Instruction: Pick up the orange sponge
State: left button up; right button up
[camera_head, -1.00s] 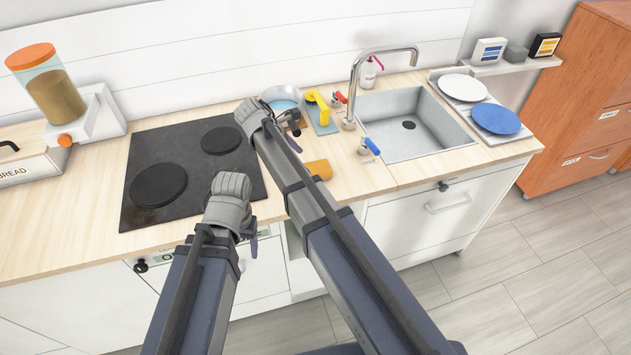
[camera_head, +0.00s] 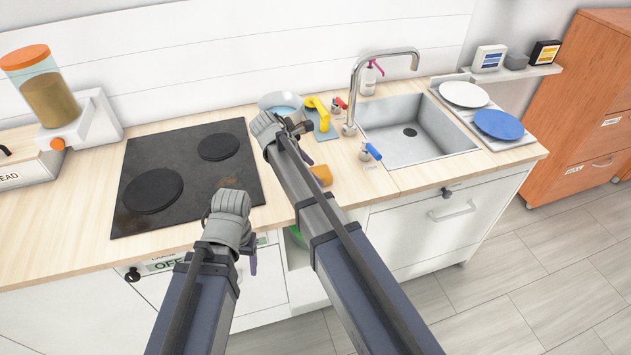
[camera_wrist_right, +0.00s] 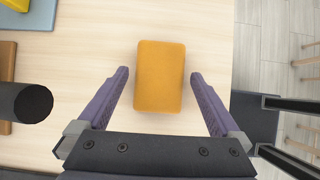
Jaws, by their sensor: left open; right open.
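The orange sponge (camera_head: 322,174) lies on the wooden counter between hob and sink, partly hidden by my right arm. In the right wrist view the sponge (camera_wrist_right: 160,76) lies flat ahead of and between the two purple fingers. My right gripper (camera_wrist_right: 160,88) is open and empty, with counter showing on both sides of the sponge. In the head view the right gripper (camera_head: 303,153) is mostly hidden by its own wrist. My left gripper (camera_head: 253,262) is low in front of the counter, away from the sponge.
A black hob (camera_head: 185,175) is left of the sponge. A sink (camera_head: 415,128) with tap (camera_head: 352,90) is right. Plates (camera_head: 498,124) are far right.

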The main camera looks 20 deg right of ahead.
aim_at(315, 173)
jog(key=shift+b+x, duration=0.55)
jog(key=shift+x, duration=0.65)
pick_arm(q)
jog(key=shift+f, duration=0.95)
pick_arm(e)
jog(key=shift+a, duration=0.1)
jog(key=shift+r, duration=0.1)
jog(key=c, duration=1.3)
notch_tip(315, 173, up, 10)
jog(key=p, duration=1)
pick_arm(q)
notch_tip(315, 173, up, 10)
pick_arm(e)
jog(key=o, duration=0.9)
jog(key=c, duration=0.6)
